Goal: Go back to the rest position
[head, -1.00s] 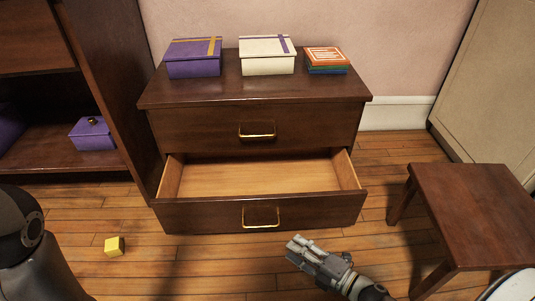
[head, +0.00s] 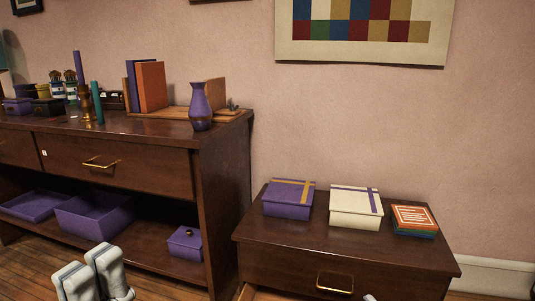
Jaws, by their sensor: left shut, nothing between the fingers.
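My left gripper (head: 92,278) shows at the bottom left, in front of the long cabinet's lower shelf. Its grey fingers point up, shut and empty, and touch nothing that I can see. A small grey tip (head: 370,297) at the bottom edge, in front of the low chest, looks like part of my right gripper. The rest of it is out of the picture, so its jaws cannot be judged.
The low chest (head: 285,262) bears a purple box (head: 288,199), a white box (head: 356,208) and stacked books (head: 415,221). The long cabinet (head: 228,182) holds a purple vase (head: 200,107), orange book (head: 152,87) and candles on top, with purple trays and a lidded box (head: 186,243) below.

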